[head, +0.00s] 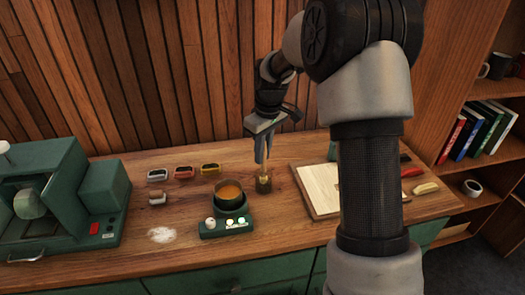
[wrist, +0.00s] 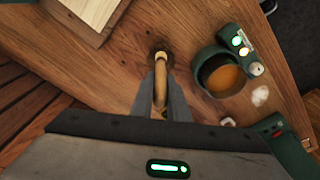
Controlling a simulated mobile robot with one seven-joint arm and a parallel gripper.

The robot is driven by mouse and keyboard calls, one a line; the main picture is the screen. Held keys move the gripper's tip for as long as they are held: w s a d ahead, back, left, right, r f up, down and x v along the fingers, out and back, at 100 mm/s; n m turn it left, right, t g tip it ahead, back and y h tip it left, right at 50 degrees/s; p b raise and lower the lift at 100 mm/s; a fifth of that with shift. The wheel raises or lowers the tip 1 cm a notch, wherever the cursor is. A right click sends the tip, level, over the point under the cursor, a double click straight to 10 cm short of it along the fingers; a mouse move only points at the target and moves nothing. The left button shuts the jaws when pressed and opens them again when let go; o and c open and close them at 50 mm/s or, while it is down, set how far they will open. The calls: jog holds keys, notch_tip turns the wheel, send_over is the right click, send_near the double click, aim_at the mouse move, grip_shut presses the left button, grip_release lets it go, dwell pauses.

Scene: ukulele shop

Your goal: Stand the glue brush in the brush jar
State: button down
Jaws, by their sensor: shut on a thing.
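My gripper (head: 262,157) points down over the workbench and is shut on the glue brush. The brush's pale wooden handle (wrist: 160,88) shows between the fingers (wrist: 161,100) in the wrist view, roughly upright. The brush jar (head: 263,186) is a small dark brownish vessel on the bench directly below my gripper. In the wrist view the jar's dark rim (wrist: 152,52) shows around the far end of the brush. The brush's lower end lines up with the jar's mouth; I cannot tell how deep it sits inside.
A green glue pot with amber glue (head: 229,193) stands just left of the jar. A pale wood panel (head: 318,188) lies to the right. Several small coloured-rim containers (head: 184,172) and a green machine (head: 65,200) are further left. A red-handled tool (head: 411,171) lies at the right.

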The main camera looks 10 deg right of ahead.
jog(key=shift+f, duration=0.1)
jog(key=c, duration=1.6)
grip_release()
jog(key=shift+c, duration=0.2)
notch_tip(320, 180, up, 17)
jog(key=s+d, duration=0.1)
jog(key=shift+s+p, duration=0.35)
jog(key=shift+s, duration=0.05)
jog(key=shift+d, duration=0.1)
